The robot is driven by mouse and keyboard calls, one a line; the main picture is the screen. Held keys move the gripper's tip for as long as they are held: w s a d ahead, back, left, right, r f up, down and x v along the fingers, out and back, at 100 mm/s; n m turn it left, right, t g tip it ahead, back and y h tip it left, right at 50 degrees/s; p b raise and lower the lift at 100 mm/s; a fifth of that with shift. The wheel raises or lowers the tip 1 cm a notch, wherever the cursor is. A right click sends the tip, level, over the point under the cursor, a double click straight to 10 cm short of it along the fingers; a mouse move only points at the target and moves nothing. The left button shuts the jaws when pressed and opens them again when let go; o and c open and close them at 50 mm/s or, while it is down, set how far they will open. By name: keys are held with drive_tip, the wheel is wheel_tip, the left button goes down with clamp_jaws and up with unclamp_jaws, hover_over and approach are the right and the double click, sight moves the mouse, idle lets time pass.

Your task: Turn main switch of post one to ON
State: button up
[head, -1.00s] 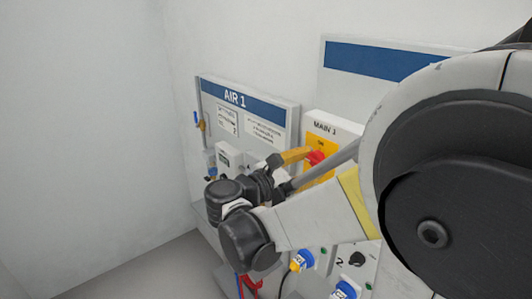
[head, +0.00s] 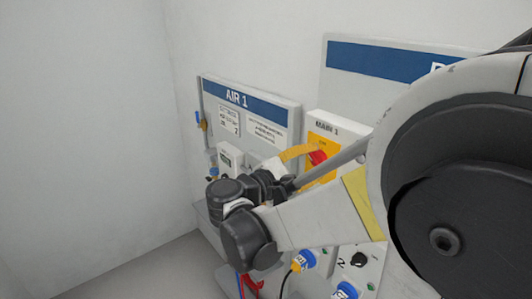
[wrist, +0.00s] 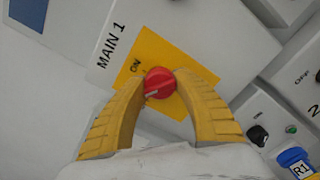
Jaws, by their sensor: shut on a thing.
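The main switch is a red rotary knob (wrist: 160,83) on a yellow plate (wrist: 152,56) of the white box labelled MAIN 1 (wrist: 190,22). In the wrist view the word ON is printed beside the knob, at its upper left. The two yellow fingers of my gripper (wrist: 160,84) are shut on the knob, one on each side. A pale mark shows on the knob's lower left. In the head view the red knob (head: 317,158) shows at a yellow finger, and my arm hides part of the box (head: 336,129).
The AIR 1 panel (head: 262,101) stands left of the box. Below the box are a black selector knob (head: 358,259) and blue sockets (head: 345,290). In the wrist view a blue R1 socket (wrist: 297,163) is at lower right. The left wall side is clear.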

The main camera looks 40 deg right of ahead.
drive_tip(key=shift+m, duration=1.1)
drive_tip(key=o, duration=1.2)
drive_tip(key=a, duration=0.8)
drive_tip(key=s+a, duration=0.1)
drive_tip(key=a, duration=0.3)
